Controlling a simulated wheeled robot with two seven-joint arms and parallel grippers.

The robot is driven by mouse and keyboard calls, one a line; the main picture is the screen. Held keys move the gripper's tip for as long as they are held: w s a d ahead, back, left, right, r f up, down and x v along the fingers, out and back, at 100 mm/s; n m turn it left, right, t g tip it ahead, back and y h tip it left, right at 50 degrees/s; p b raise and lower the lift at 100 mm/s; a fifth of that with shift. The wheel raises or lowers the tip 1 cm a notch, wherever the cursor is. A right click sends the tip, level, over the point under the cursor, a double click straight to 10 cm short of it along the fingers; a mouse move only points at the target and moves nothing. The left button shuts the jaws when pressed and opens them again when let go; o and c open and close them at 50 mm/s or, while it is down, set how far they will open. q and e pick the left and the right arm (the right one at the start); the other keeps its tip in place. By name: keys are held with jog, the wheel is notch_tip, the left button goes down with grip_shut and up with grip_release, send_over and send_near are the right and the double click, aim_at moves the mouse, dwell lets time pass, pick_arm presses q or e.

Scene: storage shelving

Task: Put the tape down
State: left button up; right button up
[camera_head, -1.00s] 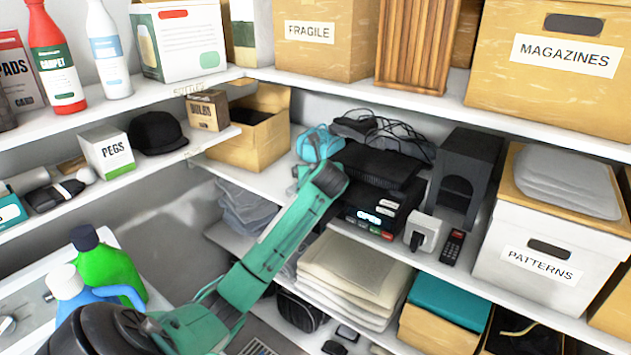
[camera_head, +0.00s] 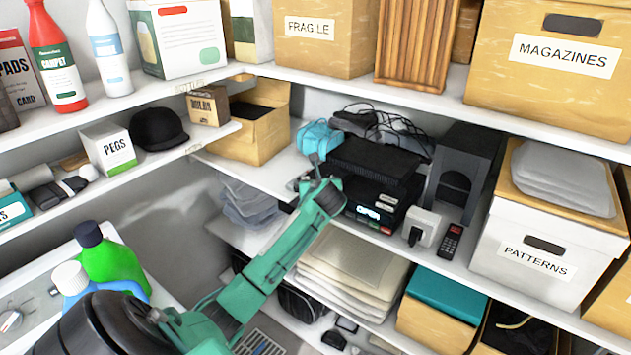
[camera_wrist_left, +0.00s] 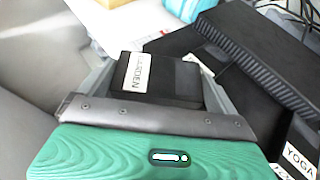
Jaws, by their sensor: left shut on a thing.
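My left gripper (camera_wrist_left: 157,68) is shut on a black tape with a white label reading GARDEN (camera_wrist_left: 160,80). In the left wrist view the tape lies between the two grey fingers. In the head view my left gripper (camera_head: 312,172) is at the middle shelf, left of the black player with a lit OPEN display (camera_head: 369,213). The held tape is mostly hidden there. A black item labelled YOGA (camera_wrist_left: 300,158) shows at the lower right of the wrist view. I cannot tell whether the held tape touches the shelf. My right gripper is not in view.
A ribbed black box (camera_head: 372,170) sits on the player. A cardboard box (camera_head: 250,135) and a blue item (camera_head: 319,138) stand behind and left of the gripper. The upper shelf (camera_head: 400,98) hangs overhead.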

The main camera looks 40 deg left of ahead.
pick_arm(q)
jog(key=shift+f, duration=0.25)
jog(key=o, duration=0.7)
jog(key=shift+o, duration=0.2)
jog(key=shift+r, duration=0.15)
jog(key=shift+r+b, duration=0.3)
jog(key=b+v, duration=0.3)
jog(key=v, duration=0.9)
